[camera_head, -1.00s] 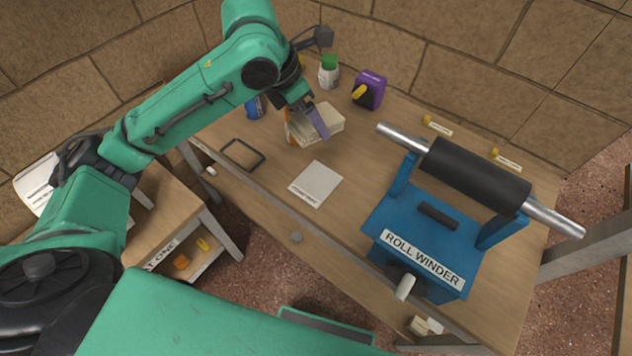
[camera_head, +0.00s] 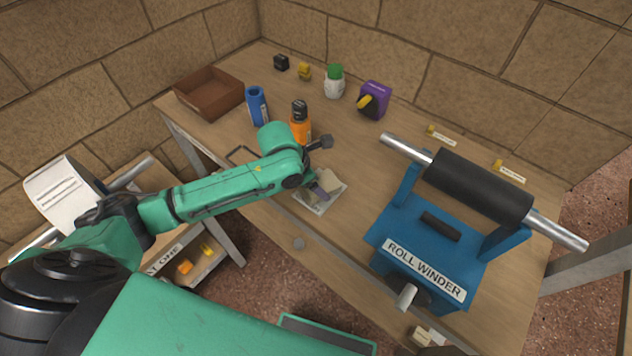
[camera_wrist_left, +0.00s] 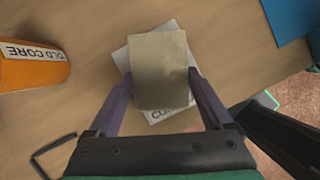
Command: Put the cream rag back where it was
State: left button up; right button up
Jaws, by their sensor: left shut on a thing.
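The cream rag (camera_head: 324,182) is a folded pale block between the purple fingers of my left gripper (camera_head: 320,192). In the left wrist view the rag (camera_wrist_left: 160,68) fills the gap between both fingers (camera_wrist_left: 160,88), which press on its sides. Below it is a light grey square mat (camera_head: 314,206) with a printed label, partly covered by the rag; the mat's edge also shows in the left wrist view (camera_wrist_left: 121,60). I cannot tell whether the rag touches the mat. My right gripper is not in view.
A purple device (camera_head: 374,99) and a white jar (camera_head: 334,86) are at the back. The blue roll winder (camera_head: 425,245) stands to the right.

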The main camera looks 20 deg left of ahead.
pick_arm(q)
jog(key=o, duration=1)
jog(key=shift+c, duration=0.2)
jog(key=v, duration=1.2)
